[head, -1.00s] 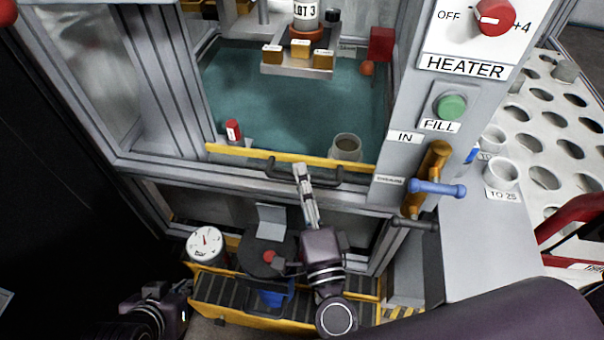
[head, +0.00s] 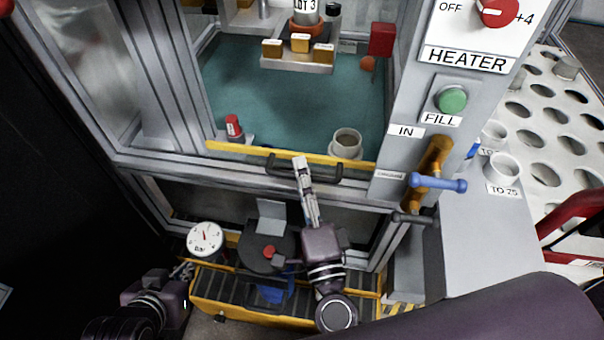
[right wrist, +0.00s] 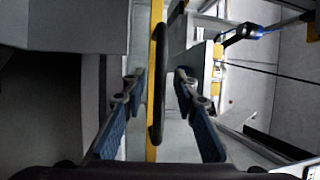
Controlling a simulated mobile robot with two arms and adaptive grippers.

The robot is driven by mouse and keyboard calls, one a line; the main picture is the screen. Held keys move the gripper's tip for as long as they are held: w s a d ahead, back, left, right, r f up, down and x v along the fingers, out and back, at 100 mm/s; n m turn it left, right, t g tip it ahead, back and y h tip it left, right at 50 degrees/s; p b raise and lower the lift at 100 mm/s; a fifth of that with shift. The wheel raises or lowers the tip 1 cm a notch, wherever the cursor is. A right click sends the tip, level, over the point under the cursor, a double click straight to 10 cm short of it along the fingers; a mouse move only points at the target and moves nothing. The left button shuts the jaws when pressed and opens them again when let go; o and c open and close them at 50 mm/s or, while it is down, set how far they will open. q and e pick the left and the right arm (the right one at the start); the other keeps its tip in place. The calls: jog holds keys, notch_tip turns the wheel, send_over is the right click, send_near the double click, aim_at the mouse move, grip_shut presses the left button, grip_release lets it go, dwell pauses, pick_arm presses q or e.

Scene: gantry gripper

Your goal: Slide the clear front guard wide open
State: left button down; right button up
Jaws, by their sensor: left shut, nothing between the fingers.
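The clear front guard covers the cabinet opening, with a yellow strip (head: 235,149) along its lower edge. A black bar handle (head: 328,179) sits on that edge. My right gripper (head: 300,163) is at the middle of the handle. In the right wrist view the right gripper (right wrist: 160,78) is open, its blue-padded fingers on either side of the handle (right wrist: 157,95) and yellow strip (right wrist: 155,30), with gaps showing. My left gripper (head: 186,269) is shut and empty at lower left, beside the yellow-edged step, away from the guard.
A control post at right carries the green FILL button (head: 451,99), a red heater knob (head: 497,11) and a blue-handled valve (head: 438,182). A pressure gauge (head: 205,238) and a yellow-edged step (head: 250,314) are below. Inside stand a cup (head: 347,143) and a red-capped bottle (head: 233,125).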

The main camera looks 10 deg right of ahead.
jog(key=shift+s, duration=0.1)
jog(key=s+f, duration=0.2)
jog(key=s, duration=0.9)
jog(key=shift+s, duration=0.35)
